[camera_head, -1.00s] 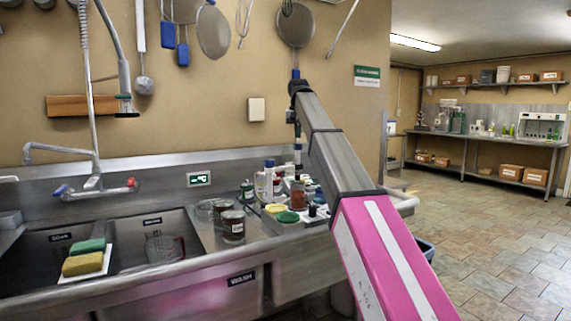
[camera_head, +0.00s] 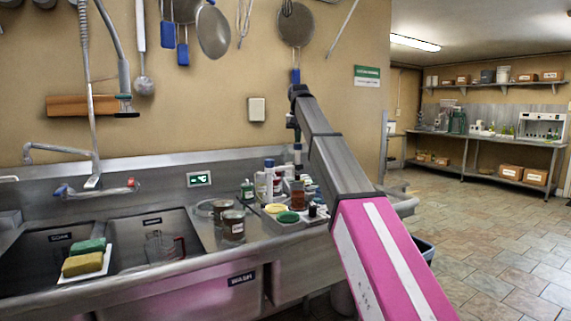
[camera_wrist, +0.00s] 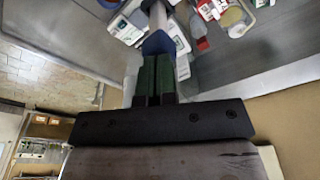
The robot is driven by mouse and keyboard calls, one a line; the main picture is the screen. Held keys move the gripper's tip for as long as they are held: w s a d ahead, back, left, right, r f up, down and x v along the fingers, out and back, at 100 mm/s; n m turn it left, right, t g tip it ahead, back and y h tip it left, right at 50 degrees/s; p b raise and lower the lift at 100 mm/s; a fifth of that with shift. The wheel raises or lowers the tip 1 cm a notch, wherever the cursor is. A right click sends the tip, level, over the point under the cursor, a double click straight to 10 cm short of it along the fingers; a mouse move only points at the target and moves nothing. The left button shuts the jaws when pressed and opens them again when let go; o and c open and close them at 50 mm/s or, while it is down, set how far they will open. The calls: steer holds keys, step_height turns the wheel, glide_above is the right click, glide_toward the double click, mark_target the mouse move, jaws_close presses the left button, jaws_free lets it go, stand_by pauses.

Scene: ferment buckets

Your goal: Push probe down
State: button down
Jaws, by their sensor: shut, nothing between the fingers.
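My gripper (camera_head: 297,137) is at the end of the arm, over the cluttered right side of the sink counter. Its dark green fingers (camera_wrist: 155,62) are shut and empty in the wrist view. Directly past the fingertips is a blue head (camera_wrist: 158,43) on a grey shaft (camera_wrist: 157,15), which looks like the probe. The probe's lower end is hidden among bottles and jars.
Bottles (camera_head: 268,178), jars (camera_head: 232,226) and a green lid (camera_head: 287,217) crowd the counter around the probe. Sink basins with sponges (camera_head: 82,263) and a clear jug (camera_head: 165,247) lie to the left. The wall stands close behind; the floor is open at right.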

mark_target(298, 150)
steer(key=shift+f, duration=2.75)
steer(key=shift+r, duration=2.55)
